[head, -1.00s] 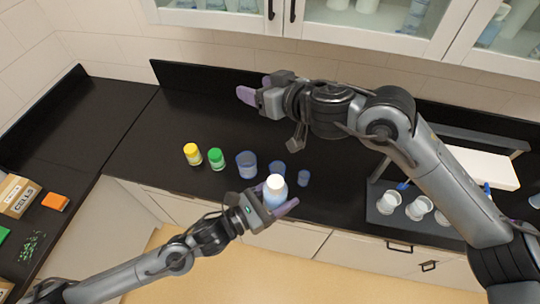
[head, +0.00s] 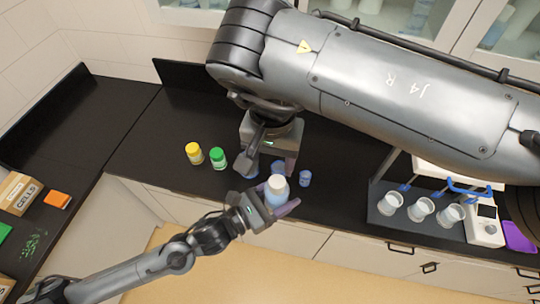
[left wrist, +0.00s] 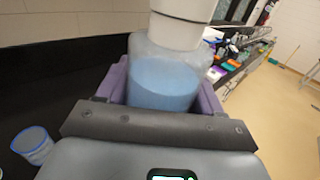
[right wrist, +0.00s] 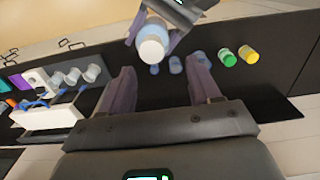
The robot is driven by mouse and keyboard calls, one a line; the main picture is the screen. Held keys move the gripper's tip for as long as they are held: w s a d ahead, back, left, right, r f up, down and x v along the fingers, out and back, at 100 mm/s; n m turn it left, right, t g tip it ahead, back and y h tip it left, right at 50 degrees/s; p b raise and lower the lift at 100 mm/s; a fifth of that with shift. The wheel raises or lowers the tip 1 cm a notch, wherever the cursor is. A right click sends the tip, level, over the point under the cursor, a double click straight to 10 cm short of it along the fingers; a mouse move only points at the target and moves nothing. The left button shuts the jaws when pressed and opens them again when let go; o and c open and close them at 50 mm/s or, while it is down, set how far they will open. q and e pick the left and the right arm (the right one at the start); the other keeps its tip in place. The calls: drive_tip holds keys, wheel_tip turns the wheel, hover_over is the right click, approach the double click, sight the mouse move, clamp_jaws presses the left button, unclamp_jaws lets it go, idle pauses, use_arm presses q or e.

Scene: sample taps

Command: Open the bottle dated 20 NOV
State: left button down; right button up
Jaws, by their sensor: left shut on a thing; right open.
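A bottle with a white cap and blue liquid (head: 275,194) is upright in my left gripper (head: 278,207), which is shut around its body. In the left wrist view the bottle (left wrist: 163,82) sits between the purple fingers, its cap cut off by the top edge. My right gripper (head: 268,166) is open, pointing down just behind the bottle. In the right wrist view the white cap (right wrist: 153,42) is ahead of the open fingers (right wrist: 162,80), apart from them. A yellow-capped bottle (head: 194,154) and a green-capped bottle (head: 217,158) stand on the counter. No date is readable.
Small blue cups, one of them (head: 305,178), stand on the black counter near the grippers, some partly hidden. A rack with several white cups (head: 421,210) and a small white device (head: 486,228) are at the right. An orange block (head: 57,200) lies far left.

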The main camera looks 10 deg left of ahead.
sight(271, 181)
use_arm(q)
drive_tip(key=shift+r, duration=0.1)
use_arm(e)
wheel_tip(271, 181, down, 6)
drive_tip(key=shift+f, duration=0.1)
use_arm(q)
drive_tip(key=shift+r, duration=0.3)
use_arm(e)
drive_tip(key=shift+f, duration=0.75)
use_arm(q)
drive_tip(key=shift+f, duration=0.1)
drive_tip(key=shift+f, duration=0.1)
